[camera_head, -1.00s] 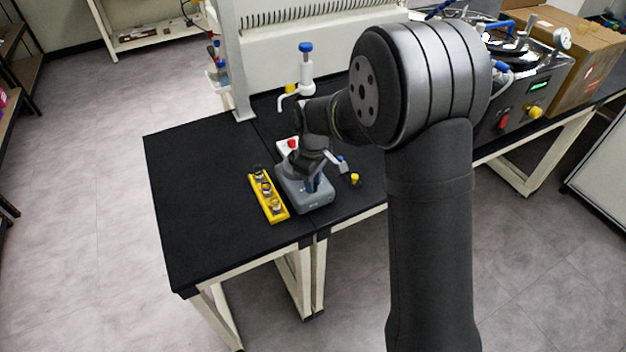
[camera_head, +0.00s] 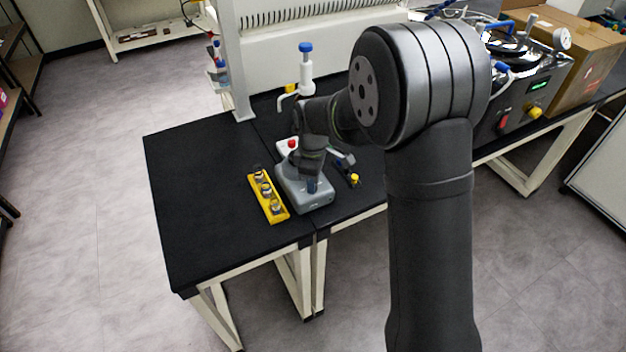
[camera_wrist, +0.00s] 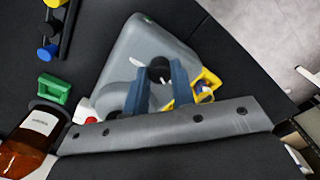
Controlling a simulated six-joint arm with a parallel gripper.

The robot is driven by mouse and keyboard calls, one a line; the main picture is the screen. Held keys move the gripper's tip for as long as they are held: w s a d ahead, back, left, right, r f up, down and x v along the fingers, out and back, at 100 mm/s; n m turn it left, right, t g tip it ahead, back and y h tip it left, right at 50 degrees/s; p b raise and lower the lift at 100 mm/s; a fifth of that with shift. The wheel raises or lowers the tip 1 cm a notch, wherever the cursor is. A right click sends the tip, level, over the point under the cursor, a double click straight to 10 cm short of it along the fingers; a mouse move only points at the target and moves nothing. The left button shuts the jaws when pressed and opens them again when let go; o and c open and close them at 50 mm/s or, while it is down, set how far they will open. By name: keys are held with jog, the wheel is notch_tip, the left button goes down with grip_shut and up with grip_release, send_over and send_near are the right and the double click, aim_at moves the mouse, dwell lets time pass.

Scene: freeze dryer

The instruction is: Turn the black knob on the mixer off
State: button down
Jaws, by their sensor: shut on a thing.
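The grey mixer (camera_head: 319,197) stands near the front edge of the black table, partly hidden by my arm in the head view. In the wrist view its grey body (camera_wrist: 140,48) fills the middle. The black knob (camera_wrist: 159,69) sits on the mixer, between the blue fingers of my gripper (camera_wrist: 157,80). The fingers are shut on the knob from both sides. A light mark shows beside the knob. In the head view my gripper (camera_head: 313,184) is over the mixer, and the knob is hidden there.
A yellow rack (camera_head: 282,215) with several small vials stands close left of the mixer. An emergency-style red button (camera_head: 292,143) is behind it. A brown bottle (camera_wrist: 27,142) and a green block (camera_wrist: 54,89) show in the wrist view. The table's left part is clear.

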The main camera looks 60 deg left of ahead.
jog(key=c, duration=1.2)
grip_release()
notch_tip(320, 180, up, 17)
jog(key=shift+r, duration=0.2)
jog(key=shift+f, duration=0.1)
notch_tip(320, 180, down, 17)
jog(key=shift+f, duration=0.1)
dwell(0.4)
